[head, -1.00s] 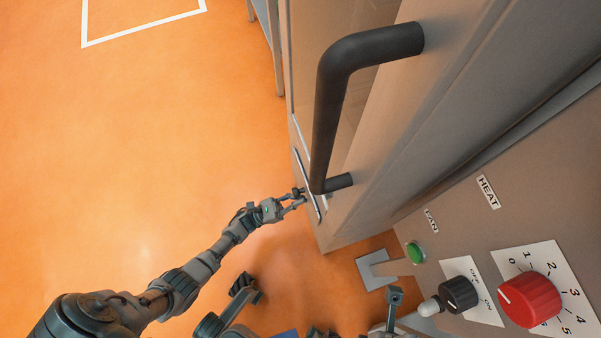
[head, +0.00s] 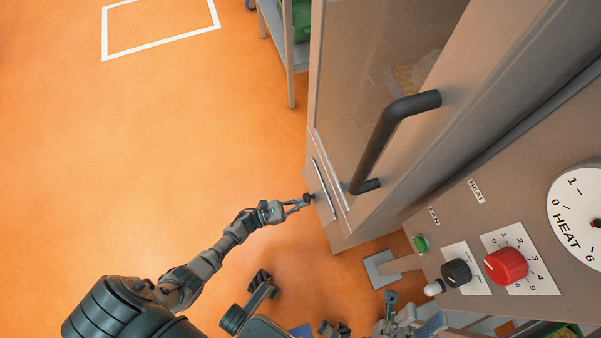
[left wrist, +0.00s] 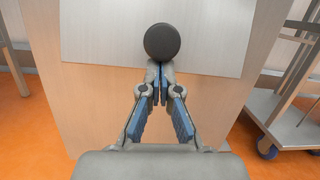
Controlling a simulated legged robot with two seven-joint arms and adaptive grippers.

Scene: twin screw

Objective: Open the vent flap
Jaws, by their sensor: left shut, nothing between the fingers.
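The vent flap (head: 323,188) is a pale panel low on the cabinet front, with a small round dark knob (head: 310,198). In the left wrist view the knob (left wrist: 162,42) stands out from the lower part of the pale flap (left wrist: 100,35). My left gripper (head: 306,200) is shut and empty. In the left wrist view its fingertips (left wrist: 157,72) meet just below the knob; I cannot tell whether they touch it. Grey parts of mine crowd the bottom edge of the head view, and my right gripper cannot be made out clearly among them.
A long dark door handle (head: 385,145) juts out above the flap. A control panel with a red dial (head: 506,265), a black knob (head: 456,272) and a green button (head: 420,243) is at right. A wheeled cart (left wrist: 285,115) stands right in the wrist view. Orange floor is clear at left.

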